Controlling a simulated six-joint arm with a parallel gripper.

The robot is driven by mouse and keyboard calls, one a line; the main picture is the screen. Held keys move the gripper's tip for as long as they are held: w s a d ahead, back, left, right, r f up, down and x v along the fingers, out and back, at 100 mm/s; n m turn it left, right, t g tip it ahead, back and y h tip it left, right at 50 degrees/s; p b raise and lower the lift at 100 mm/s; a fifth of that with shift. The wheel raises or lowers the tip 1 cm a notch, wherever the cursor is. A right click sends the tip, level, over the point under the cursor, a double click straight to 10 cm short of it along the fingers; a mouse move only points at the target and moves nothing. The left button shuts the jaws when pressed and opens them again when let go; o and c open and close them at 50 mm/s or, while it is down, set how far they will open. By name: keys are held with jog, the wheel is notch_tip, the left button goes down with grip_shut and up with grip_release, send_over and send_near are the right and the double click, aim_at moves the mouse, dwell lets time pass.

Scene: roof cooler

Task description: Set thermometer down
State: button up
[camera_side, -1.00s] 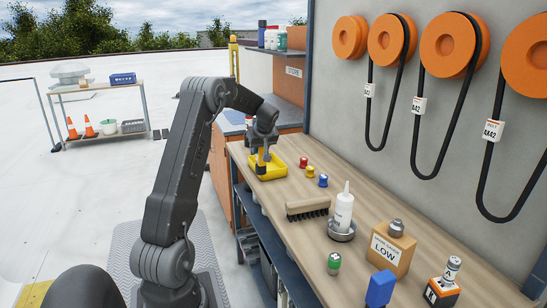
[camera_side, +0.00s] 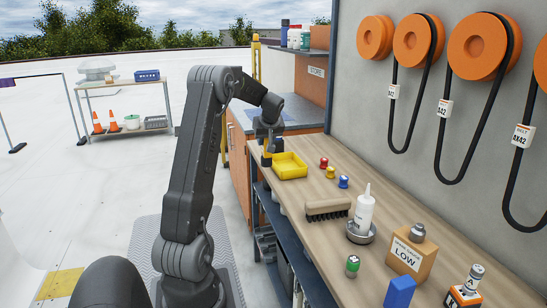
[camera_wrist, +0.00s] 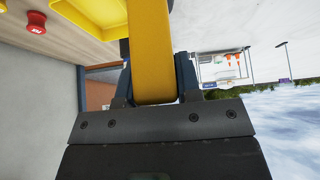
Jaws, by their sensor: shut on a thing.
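My gripper (camera_side: 267,148) is shut on a yellow thing, which I take to be the thermometer (camera_side: 266,159). It hangs down from the jaws just left of the yellow tray (camera_side: 291,166), near the bench's left edge. I cannot tell whether its lower end touches the bench. In the wrist view the thermometer (camera_wrist: 150,60) is a thick yellow body between the two dark fingers. Its face is not visible. A corner of the yellow tray (camera_wrist: 95,15) shows at the top left there.
The wooden bench (camera_side: 335,235) carries red, yellow and blue knobs (camera_side: 330,172) right of the tray. Nearer stand a brush (camera_side: 327,209), a white bottle (camera_side: 364,212) in a metal dish, and a LOW box (camera_side: 408,256). A grey wall bounds the right side.

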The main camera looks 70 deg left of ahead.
jog(key=w+d, duration=0.1)
jog(key=d, duration=0.7)
jog(key=w+d+f, duration=0.3)
jog(key=w+f, duration=0.7)
jog(key=shift+w+f, duration=0.25)
jog(key=shift+f, duration=0.05)
jog(key=shift+f, duration=0.1)
jog(key=o, duration=1.1)
jog(key=shift+f, duration=0.1)
jog(key=shift+c, duration=0.2)
